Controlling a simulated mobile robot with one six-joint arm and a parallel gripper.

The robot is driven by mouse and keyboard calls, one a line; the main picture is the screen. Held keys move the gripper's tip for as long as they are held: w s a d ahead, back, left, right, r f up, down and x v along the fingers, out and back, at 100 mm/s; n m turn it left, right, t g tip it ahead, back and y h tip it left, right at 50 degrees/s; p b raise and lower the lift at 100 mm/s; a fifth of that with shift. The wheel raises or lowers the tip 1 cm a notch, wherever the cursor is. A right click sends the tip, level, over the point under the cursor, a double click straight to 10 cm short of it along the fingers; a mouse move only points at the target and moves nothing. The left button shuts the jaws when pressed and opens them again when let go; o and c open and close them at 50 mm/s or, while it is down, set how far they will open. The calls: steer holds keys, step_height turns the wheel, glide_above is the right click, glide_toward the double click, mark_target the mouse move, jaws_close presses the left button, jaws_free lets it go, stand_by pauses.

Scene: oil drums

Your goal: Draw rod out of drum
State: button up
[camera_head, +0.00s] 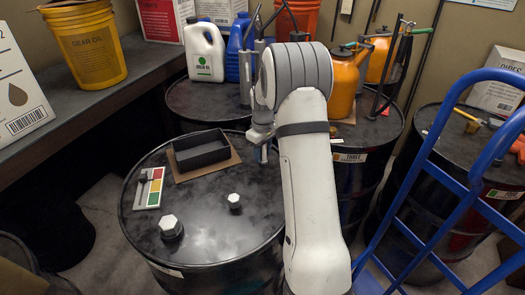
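The nearest black drum (218,240) stands upright below my arm, with a large hex cap (170,227) and a smaller hex cap (234,202) on its lid. My white arm reaches over its right side. My gripper (262,153) points down at the right back part of this lid, partly hidden by my arm. A small blue piece shows at its tip. I cannot tell whether the fingers are open or closed on anything. I cannot clearly make out a rod at the gripper; the drum's opening there is hidden.
A black tray (201,158) on cardboard and a colour card (149,187) lie on the lid. Behind stand drums with a white jug (204,50), a blue jug and orange cans (343,80). A blue hand truck (435,160) blocks the right. A bench (120,80) runs left.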

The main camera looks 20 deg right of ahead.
jaws_close()
steer(key=c, duration=0.5)
jaws_free()
jaws_close()
steer(key=shift+r, duration=0.1)
steer(key=shift+r+p, duration=0.85)
steer(key=shift+r, duration=0.7)
steer(key=shift+r+p, duration=2.55)
steer(key=shift+r, duration=1.7)
